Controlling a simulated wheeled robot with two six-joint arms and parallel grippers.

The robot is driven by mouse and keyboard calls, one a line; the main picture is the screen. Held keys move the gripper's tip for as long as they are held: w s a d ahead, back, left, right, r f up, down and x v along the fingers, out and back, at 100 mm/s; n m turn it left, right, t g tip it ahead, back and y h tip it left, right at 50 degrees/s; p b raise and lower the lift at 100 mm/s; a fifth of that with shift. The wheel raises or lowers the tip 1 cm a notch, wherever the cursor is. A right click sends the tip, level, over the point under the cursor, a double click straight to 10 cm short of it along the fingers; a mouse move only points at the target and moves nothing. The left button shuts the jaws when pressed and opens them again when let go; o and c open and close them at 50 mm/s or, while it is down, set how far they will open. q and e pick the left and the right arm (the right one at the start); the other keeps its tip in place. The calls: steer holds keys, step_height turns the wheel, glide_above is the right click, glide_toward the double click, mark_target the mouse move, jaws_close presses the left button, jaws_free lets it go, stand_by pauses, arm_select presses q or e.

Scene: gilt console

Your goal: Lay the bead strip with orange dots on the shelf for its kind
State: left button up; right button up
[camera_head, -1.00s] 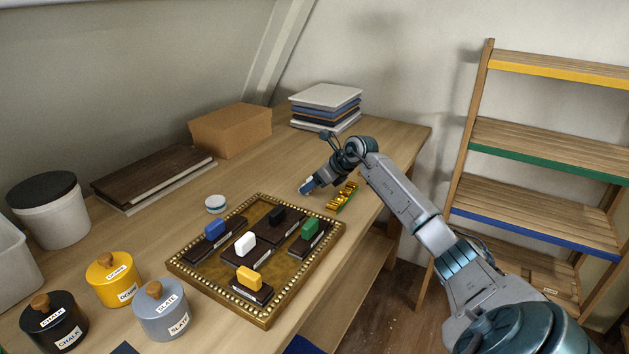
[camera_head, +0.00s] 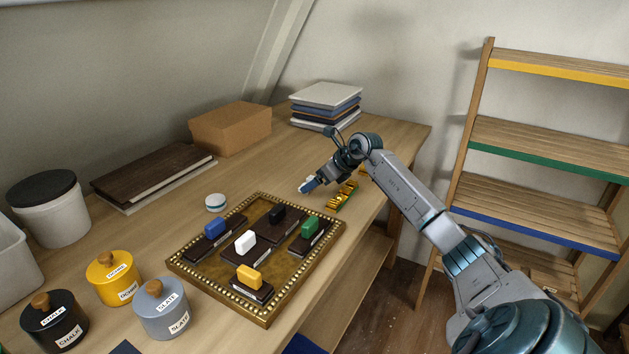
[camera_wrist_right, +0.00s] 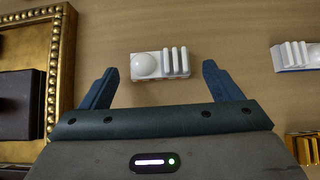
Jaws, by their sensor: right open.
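In the right wrist view, a small white strip (camera_wrist_right: 160,64) with a dome and several upright bars lies on the wooden table. Its near side shows small orange marks. My right gripper (camera_wrist_right: 156,88) is open and empty, its fingertips on either side of the strip's near edge and apart from it. In the head view this gripper (camera_head: 307,186) is low over the table behind the tray, largely covering the strip. A wooden shelf rack (camera_head: 478,100) stands at the right, with yellow (camera_head: 560,68), green (camera_head: 545,150) and blue (camera_head: 535,232) shelf edges. My left gripper is not in view.
A second white strip (camera_wrist_right: 296,56) with a blue side lies to the right. A gold piece (camera_head: 342,196) lies near the gripper. The gilt tray (camera_head: 262,318) holds several dark blocks. Several lidded pots, a box (camera_head: 230,130) and stacked books (camera_head: 326,105) stand around.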

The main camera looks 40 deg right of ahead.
steer(key=v, duration=0.4)
steer(key=shift+w+d+r+p, duration=0.15)
steer(key=shift+w+r+p, duration=0.05)
steer(key=shift+r+p, duration=0.15)
steer(key=b+v, duration=0.1)
steer(key=v, duration=0.3)
steer(key=shift+s+f, duration=0.15)
steer(key=shift+f, duration=0.05)
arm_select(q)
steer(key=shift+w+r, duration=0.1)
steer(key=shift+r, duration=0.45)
arm_select(e)
steer(key=shift+s+d+r, duration=0.1)
steer(key=shift+s+r, duration=0.2)
steer(key=shift+r, duration=0.2)
